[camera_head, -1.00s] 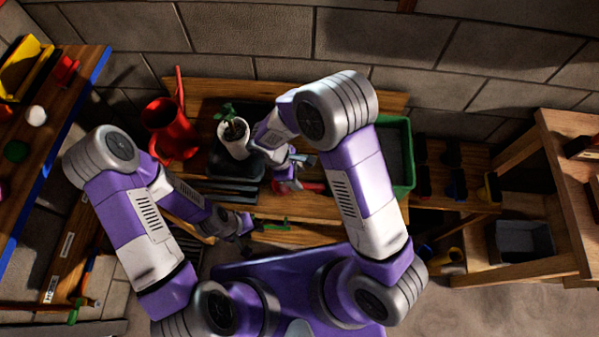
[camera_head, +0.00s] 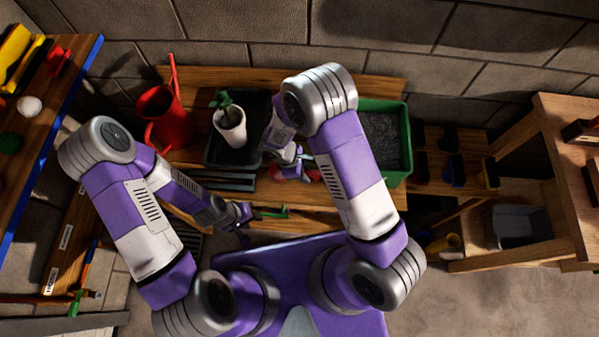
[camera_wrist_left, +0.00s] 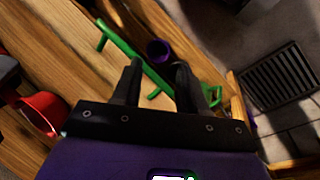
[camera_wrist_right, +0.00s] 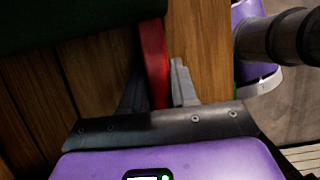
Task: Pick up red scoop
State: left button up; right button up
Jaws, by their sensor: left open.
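The red scoop (camera_head: 313,175) lies low over the wooden bench, mostly hidden by my right arm in the head view. In the right wrist view a red strip of it (camera_wrist_right: 154,62) runs between the two fingers of my right gripper (camera_wrist_right: 158,85), which look closed against it on both sides. A red hollow piece (camera_wrist_left: 40,112) shows at the left of the left wrist view, apart from my left gripper. My left gripper (camera_wrist_left: 158,75) is open, above a green long-handled tool (camera_wrist_left: 140,55) at the bench's front edge.
A potted plant (camera_head: 230,125) stands in a black tray (camera_head: 218,158). A red watering can (camera_head: 165,118) is left of it. A green bin (camera_head: 397,172) with dark fill is behind my right arm.

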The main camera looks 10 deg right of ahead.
grip_shut()
notch_tip(320, 180, up, 18)
jog(key=p, duration=0.2)
dwell(0.5)
